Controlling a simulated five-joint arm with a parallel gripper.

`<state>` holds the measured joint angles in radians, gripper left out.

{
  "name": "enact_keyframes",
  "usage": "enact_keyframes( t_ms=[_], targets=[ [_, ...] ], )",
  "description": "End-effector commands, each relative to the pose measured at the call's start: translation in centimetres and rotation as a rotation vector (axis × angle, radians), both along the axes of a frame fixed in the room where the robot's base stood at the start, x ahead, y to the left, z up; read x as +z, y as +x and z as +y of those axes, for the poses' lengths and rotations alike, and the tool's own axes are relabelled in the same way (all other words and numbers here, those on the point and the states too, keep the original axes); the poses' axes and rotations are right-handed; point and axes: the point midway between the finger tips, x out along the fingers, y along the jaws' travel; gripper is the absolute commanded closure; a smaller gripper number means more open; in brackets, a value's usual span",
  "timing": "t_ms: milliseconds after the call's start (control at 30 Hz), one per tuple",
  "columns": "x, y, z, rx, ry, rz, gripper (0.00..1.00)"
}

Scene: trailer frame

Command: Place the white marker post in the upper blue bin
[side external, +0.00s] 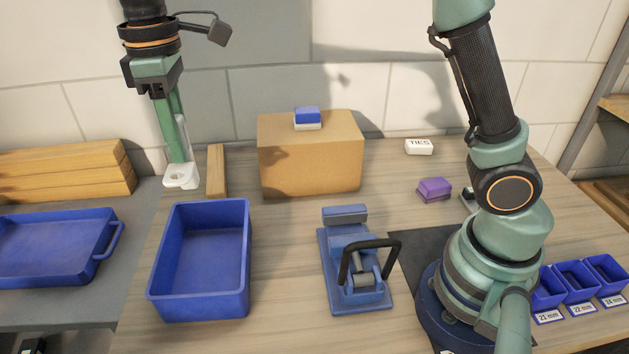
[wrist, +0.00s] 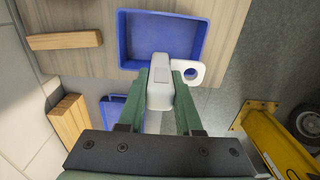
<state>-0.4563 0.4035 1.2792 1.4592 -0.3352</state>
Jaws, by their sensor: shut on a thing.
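The white marker post (side external: 181,176) has a ring-shaped end. It also shows in the wrist view (wrist: 160,92), with the ring at its right. My gripper (side external: 184,154) is shut on it, its green fingers (wrist: 162,84) on either side. In the side view the post is in the air at the upper left of the deep blue bin (side external: 198,304) on the wooden table. That bin, the higher of the two larger ones, looks empty; it shows at the top of the wrist view (wrist: 160,28). The fingers partly hide the post.
A lower blue tray (side external: 100,262) sits on a grey surface at left, near stacked timber (side external: 70,172). A wooden block (side external: 217,170) stands behind the bin. A cardboard box (side external: 310,160) and a blue clamp fixture (side external: 345,212) stand to the right. Small labelled bins (side external: 575,285) are far right.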

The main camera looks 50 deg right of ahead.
Motion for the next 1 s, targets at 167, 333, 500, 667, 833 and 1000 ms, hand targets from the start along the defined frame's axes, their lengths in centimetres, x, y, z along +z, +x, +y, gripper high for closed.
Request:
enact_keyframes(
  t_ms=[167, 333, 500, 667, 833, 1000],
  targets=[
    [-0.4, 1.9, -0.8, -0.006, 0.001, -0.002, 1.0],
    [-2.6, 2.1, -1.0, -0.006, -0.001, 0.002, 1.0],
    [-6.7, 2.0, -1.0, -0.006, -0.002, 0.004, 1.0],
    [-10.6, 2.1, -1.0, -0.006, -0.001, 0.003, 1.0],
    [-14.1, 2.1, -1.0, -0.006, -0.001, 0.002, 1.0],
    [-15.8, 2.2, -0.9, -0.006, 0.001, -0.002, 1.0]
  ],
)
